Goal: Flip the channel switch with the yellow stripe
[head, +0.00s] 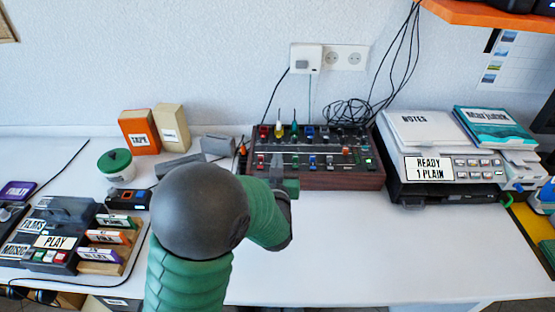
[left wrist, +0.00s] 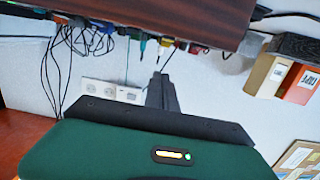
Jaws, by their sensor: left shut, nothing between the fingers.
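The mixer (head: 330,180), a dark panel in a wooden case, stands against the back of the white table. Small coloured knobs and switches line its face, and a yellow plug (head: 279,130) stands at its back edge among other coloured ones. A switch with a yellow stripe is too small to make out. My left gripper (head: 277,162) is shut and empty, its tip over the left part of the mixer, hiding some of the controls. Whether it touches one, I cannot tell. In the left wrist view the shut fingers (left wrist: 162,88) point toward the mixer's coloured plugs. My right gripper is out of view.
A printer-like machine (head: 445,185) with notes on top stands to the right. Black cables (head: 350,112) pile up behind the mixer. A green-lidded pot (head: 115,163) and orange box (head: 139,131) stand left. The front table (head: 370,250) is clear.

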